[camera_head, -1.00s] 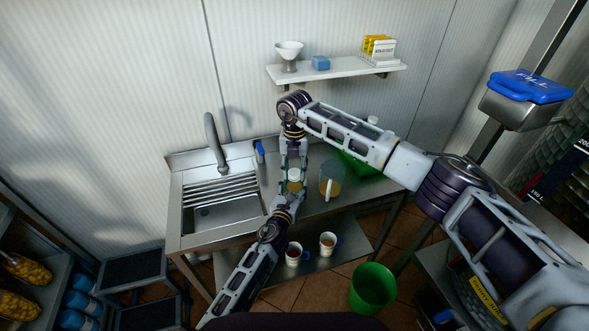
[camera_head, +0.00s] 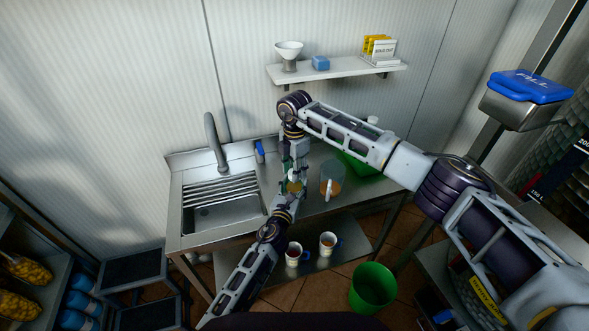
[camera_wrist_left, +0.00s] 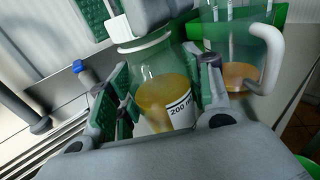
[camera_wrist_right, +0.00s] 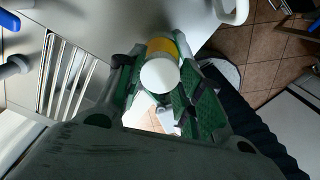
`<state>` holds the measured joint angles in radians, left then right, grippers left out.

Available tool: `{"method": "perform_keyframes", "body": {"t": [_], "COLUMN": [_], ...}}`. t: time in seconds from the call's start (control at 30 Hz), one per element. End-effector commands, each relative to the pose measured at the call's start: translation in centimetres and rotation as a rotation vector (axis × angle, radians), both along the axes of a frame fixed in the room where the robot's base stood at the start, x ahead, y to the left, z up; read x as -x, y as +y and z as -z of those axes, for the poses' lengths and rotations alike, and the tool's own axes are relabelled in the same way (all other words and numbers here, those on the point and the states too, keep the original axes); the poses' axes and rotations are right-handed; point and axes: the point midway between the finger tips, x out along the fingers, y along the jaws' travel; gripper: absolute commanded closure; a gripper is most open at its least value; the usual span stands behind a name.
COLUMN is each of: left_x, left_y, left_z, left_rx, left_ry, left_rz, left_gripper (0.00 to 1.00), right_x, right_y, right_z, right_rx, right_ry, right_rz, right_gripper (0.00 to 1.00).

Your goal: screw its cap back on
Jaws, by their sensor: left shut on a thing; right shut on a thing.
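A clear glass bottle (camera_wrist_left: 163,90) with amber liquid and a "200 m…" label stands upright in my left gripper (camera_wrist_left: 160,86), which is shut around its body. It also shows in the head view (camera_head: 294,187), largely covered by the grippers. The white cap (camera_wrist_right: 160,76) sits at the bottle's top between the fingers of my right gripper (camera_wrist_right: 163,95), which is shut on it from above. In the left wrist view the cap's white rim (camera_wrist_left: 146,43) is at the neck; I cannot tell how tightly it is seated.
A glass jug (camera_head: 331,180) with orange liquid and a white handle stands close to the right of the bottle on the steel counter. A sink (camera_head: 222,216) is at left, a green crate (camera_head: 362,167) behind. Mugs (camera_head: 293,254) are on the lower shelf.

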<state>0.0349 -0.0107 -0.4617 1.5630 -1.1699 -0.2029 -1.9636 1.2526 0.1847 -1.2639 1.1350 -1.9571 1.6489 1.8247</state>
Motion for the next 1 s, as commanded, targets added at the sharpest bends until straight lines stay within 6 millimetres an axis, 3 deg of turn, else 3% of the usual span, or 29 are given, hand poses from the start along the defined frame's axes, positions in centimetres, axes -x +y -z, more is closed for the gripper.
{"method": "perform_keyframes", "body": {"t": [1.0], "left_x": [0.09], "left_y": [-0.07], "left_z": [0.11], "left_rx": [-0.001], "left_ry": [0.002], "left_rz": [0.002], "left_gripper": [1.0], "right_x": [-0.13], "right_y": [-0.02], "right_z": [-0.04], "right_rx": [-0.002], "right_ry": [-0.004], "right_rz": [0.839], "right_gripper": [0.71]}}
